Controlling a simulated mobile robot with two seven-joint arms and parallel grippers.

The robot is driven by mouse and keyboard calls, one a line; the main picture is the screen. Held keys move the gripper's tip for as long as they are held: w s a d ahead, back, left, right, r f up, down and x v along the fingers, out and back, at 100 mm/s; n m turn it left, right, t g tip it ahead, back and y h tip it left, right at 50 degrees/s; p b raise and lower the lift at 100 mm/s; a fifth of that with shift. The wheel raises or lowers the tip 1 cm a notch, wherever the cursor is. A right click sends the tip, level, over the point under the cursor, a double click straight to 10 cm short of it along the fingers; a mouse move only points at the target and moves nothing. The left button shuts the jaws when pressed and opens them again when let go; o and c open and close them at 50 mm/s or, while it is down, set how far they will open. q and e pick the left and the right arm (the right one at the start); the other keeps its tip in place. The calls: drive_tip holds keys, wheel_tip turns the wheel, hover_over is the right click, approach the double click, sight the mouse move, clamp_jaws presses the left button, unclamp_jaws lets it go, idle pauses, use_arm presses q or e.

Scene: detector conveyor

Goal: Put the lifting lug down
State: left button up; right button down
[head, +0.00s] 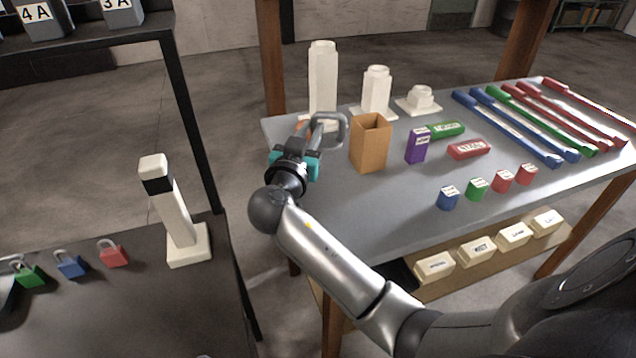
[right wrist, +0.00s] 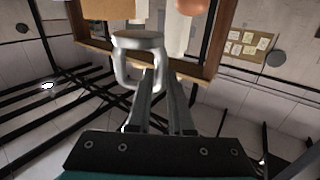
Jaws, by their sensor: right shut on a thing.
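The lifting lug (head: 331,129) is a grey metal loop at the far left corner of the grey table. My right gripper (head: 305,142) is shut on it, and the loop sticks out past the fingertips. In the right wrist view the lug (right wrist: 122,68) shows at the tips of the closed fingers (right wrist: 160,88). I cannot tell whether the lug touches the table. My left gripper is out of view.
A brown open box (head: 369,145) stands just right of the lug. White posts (head: 323,75) stand behind it. A purple box (head: 416,147), small coloured blocks and long bars lie farther right on the table (head: 365,215). A dark table with padlocks (head: 70,264) is at left.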

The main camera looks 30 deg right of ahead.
wheel_tip(320, 180, down, 9)
drive_tip(key=shift+f+b, duration=0.1)
drive_tip(key=shift+b, duration=0.75)
wheel_tip(320, 180, down, 4)
drive_tip(key=shift+r+b, duration=0.25)
drive_tip(key=shift+b, duration=0.2)
drive_tip(key=shift+f, duration=0.25)
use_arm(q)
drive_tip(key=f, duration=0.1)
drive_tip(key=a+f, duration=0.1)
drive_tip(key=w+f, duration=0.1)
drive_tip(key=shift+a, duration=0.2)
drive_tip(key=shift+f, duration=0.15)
use_arm(e)
drive_tip(key=shift+f, duration=0.1)
drive_tip(key=c, duration=0.8)
unclamp_jaws()
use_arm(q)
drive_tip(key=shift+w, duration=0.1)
